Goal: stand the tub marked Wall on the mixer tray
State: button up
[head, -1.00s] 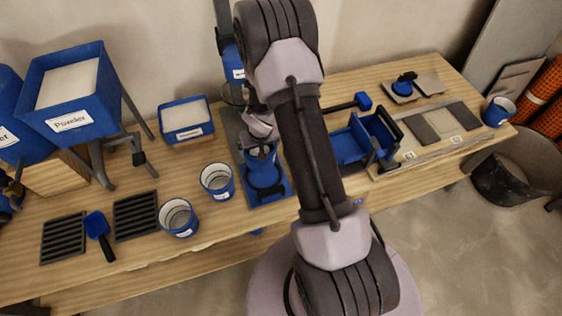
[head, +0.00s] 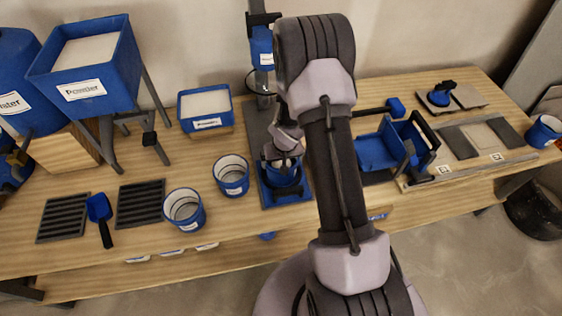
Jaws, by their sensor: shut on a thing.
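A blue tub (head: 283,178) is at the mixer tray (head: 268,197), with its lower part within the tray's outline. Any label on it is hidden or unreadable, so I cannot tell that it is the one marked Wall. My gripper (head: 284,162) is shut on this tub from above. I cannot tell whether the tub's base touches the tray. The mixer (head: 262,45) stands just behind, with its whisk (head: 264,84) partly covered by my arm. Two other blue tubs, one nearer (head: 184,209) and one farther (head: 231,175), stand left of the tray; their labels are too small to read.
A Powder hopper (head: 88,75) and a white-filled blue box (head: 206,109) stand at the left. A scoop (head: 99,213) lies between dark grates (head: 141,203). Right of my arm are a blue open box (head: 380,148), tile pieces (head: 482,138) and another tub (head: 544,131).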

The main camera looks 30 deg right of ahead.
jog(key=o, duration=1.8)
jog(key=shift+f, duration=0.1)
jog(key=shift+c, duration=0.2)
jog(key=s+a+r+p, duration=0.2)
jog(key=r, duration=0.8)
jog(key=s+a+r+m+t+p, duration=0.1)
jog(key=s+r+p, duration=0.15)
jog(key=r, duration=0.75)
jog(key=s+a+r+p, duration=0.1)
jog(key=a+r+p, duration=0.15)
jog(key=r, duration=0.75)
jog(key=s+a+r+y, duration=0.1)
jog(key=s+a+r, duration=0.5)
jog(key=s, duration=0.3)
jog(key=s+a+r+t+y, duration=0.1)
jog(key=s+a+r+y, duration=0.1)
jog(key=s+a+r, duration=0.4)
jog(key=s+r, duration=0.2)
jog(key=s, duration=0.1)
jog(key=shift+s+a+t, duration=0.25)
jog(key=shift+a+t, duration=0.05)
jog(key=shift+a, duration=0.1)
